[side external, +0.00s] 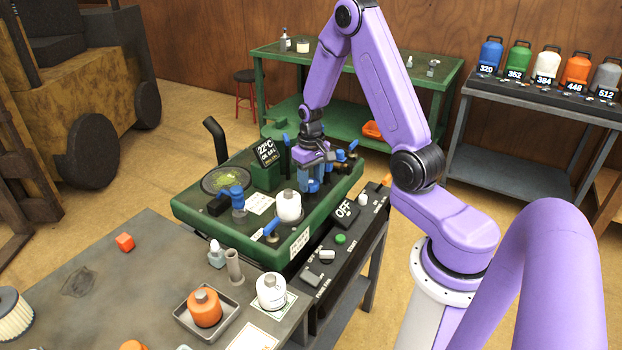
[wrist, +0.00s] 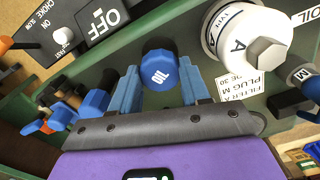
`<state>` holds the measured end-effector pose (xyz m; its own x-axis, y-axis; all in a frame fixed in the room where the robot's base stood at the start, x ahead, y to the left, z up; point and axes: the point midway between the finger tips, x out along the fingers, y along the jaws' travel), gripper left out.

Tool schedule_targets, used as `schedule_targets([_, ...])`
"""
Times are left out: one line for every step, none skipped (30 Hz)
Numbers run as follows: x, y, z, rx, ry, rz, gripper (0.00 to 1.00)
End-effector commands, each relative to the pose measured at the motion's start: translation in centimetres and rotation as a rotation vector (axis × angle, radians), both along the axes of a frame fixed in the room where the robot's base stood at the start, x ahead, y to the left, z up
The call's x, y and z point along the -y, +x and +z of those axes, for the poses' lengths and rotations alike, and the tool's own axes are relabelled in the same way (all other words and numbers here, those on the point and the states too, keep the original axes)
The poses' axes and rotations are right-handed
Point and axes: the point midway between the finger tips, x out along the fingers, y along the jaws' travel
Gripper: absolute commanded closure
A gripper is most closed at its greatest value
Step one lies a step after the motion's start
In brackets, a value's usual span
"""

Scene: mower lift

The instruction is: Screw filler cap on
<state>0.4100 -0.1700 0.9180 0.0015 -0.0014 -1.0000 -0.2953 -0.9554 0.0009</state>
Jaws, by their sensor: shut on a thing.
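The blue filler cap (wrist: 158,70), with white lettering on its top, is between the two blue fingers of my gripper (wrist: 160,82) in the wrist view. My gripper is shut on it. In the side view my gripper (side external: 311,178) points down over the far right part of the green mower deck (side external: 190,207). The fingers hide most of the cap there. The filler neck is hidden under the cap, so I cannot tell how the cap is seated.
A white filter marked A (wrist: 233,30) stands beside the gripper; it also shows in the side view (side external: 288,206). Blue-handled valves (wrist: 93,103) are on the other side. A black OFF panel (wrist: 105,18) runs along the edge. A grey bench (side external: 150,290) holds an orange filter (side external: 204,308).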

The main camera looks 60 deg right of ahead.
Motion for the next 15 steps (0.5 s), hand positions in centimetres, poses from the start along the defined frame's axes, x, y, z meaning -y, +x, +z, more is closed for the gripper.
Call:
schedule_targets([0.02, -0.27, -0.06, -0.008, 0.002, -0.016, 0.91])
schedule_targets([0.02, -0.27, -0.06, -0.008, 0.002, -0.021, 0.91])
schedule_targets([0.03, -0.28, -0.06, -0.008, 0.002, -0.023, 0.91])
schedule_targets([0.03, -0.28, -0.06, -0.008, 0.002, -0.023, 0.91])
schedule_targets([0.03, -0.28, -0.06, -0.008, 0.002, -0.022, 0.91])
schedule_targets([0.03, -0.29, -0.07, -0.008, 0.002, -0.021, 0.91])
schedule_targets([0.04, -0.29, -0.07, -0.009, 0.003, -0.021, 0.91])
schedule_targets([0.04, -0.29, -0.07, -0.009, 0.003, -0.021, 0.91])
schedule_targets([0.03, -0.3, -0.07, -0.009, 0.003, -0.021, 0.91])
schedule_targets([0.03, -0.3, -0.07, -0.009, 0.003, -0.026, 0.91])
schedule_targets([0.02, -0.3, -0.07, -0.009, 0.003, -0.037, 0.91])
schedule_targets([0.01, -0.3, -0.07, -0.009, 0.003, -0.06, 0.91])
schedule_targets([0.0, -0.3, -0.07, -0.008, 0.003, -0.087, 0.91])
schedule_targets([-0.02, -0.3, -0.07, -0.008, 0.003, -0.119, 0.91])
schedule_targets([-0.02, -0.3, -0.07, -0.01, 0.002, -0.167, 0.91])
